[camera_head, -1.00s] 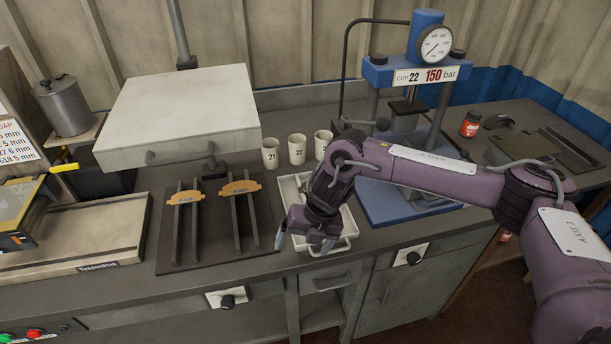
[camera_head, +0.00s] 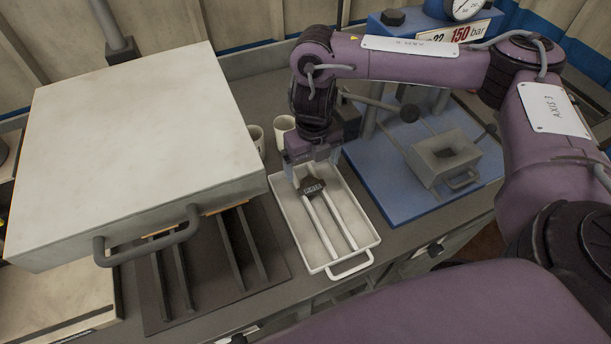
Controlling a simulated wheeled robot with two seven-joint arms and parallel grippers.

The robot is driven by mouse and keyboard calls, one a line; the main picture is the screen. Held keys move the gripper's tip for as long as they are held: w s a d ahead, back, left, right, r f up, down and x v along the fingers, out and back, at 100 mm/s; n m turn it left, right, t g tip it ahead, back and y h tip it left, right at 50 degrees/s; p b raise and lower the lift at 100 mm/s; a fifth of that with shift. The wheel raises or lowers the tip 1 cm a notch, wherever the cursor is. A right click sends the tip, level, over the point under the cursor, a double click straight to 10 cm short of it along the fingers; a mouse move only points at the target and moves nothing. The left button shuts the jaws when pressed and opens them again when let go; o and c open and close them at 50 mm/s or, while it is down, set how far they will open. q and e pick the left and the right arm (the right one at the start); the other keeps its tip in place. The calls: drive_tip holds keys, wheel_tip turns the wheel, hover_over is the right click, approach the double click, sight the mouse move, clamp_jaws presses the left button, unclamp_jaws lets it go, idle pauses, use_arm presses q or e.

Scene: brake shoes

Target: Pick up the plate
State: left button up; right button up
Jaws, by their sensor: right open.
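A small dark plate (camera_head: 313,188) with pale lettering lies across two rails inside the white tray (camera_head: 368,239). My right gripper (camera_head: 318,160) points down over the back part of the tray, just behind the dark plate. It is open, and its fingertips are partly hard to make out; I cannot tell whether it touches the plate. Slivers of orange plates (camera_head: 226,208) show on the dark rack (camera_head: 158,300) beneath the white box's front edge, mostly hidden by the box. My left gripper is not in view.
The large white box (camera_head: 130,140) with a front handle (camera_head: 148,245) stands left of the tray. Cups (camera_head: 284,126) stand behind the tray. A blue press (camera_head: 390,200) with a grey block (camera_head: 447,160) is to the right. My right arm covers much of the right side.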

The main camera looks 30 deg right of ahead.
sight(311, 186)
drive_tip(key=f, duration=0.2)
drive_tip(key=shift+s+f, duration=0.2)
drive_tip(key=shift+f, duration=0.2)
drive_tip(key=f, duration=0.2)
drive_tip(key=f+p, duration=0.1)
drive_tip(key=shift+w+f, duration=0.3)
drive_tip(key=shift+f, duration=0.2)
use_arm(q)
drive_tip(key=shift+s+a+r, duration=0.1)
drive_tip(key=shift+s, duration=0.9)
use_arm(e)
drive_tip(key=shift+f, duration=0.1)
drive_tip(key=shift+f, duration=0.1)
drive_tip(key=c, duration=1.1)
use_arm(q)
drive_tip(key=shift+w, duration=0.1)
